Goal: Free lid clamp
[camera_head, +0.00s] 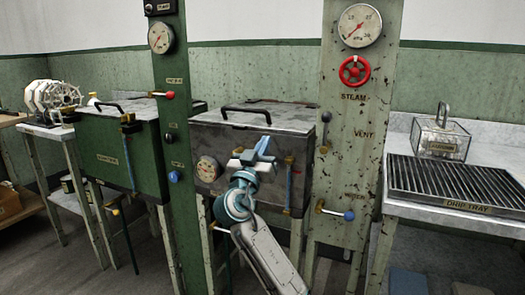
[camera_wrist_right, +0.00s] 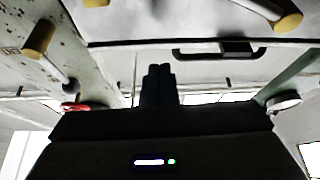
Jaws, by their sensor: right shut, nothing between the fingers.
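A grey metal basin (camera_head: 235,150) with a flat lid (camera_head: 270,114) stands in the middle of the head view. The lid has a black handle (camera_head: 246,111), which also seems to show in the wrist view (camera_wrist_right: 215,49). A brass clamp-like fitting (camera_head: 289,160) with a blue lever (camera_head: 289,187) is on the basin's front right. My right gripper (camera_head: 264,147) is in front of the basin, left of that fitting and apart from it in the picture. Its dark fingers (camera_wrist_right: 158,84) are together and empty in the wrist view. My left gripper is not in view.
A post (camera_head: 345,120) with a gauge, red wheel and levers stands right of the basin. A green post (camera_head: 175,130) stands left, beside a green basin (camera_head: 125,165). A drip tray (camera_head: 468,206) and a wire basket (camera_head: 440,138) are on the right bench.

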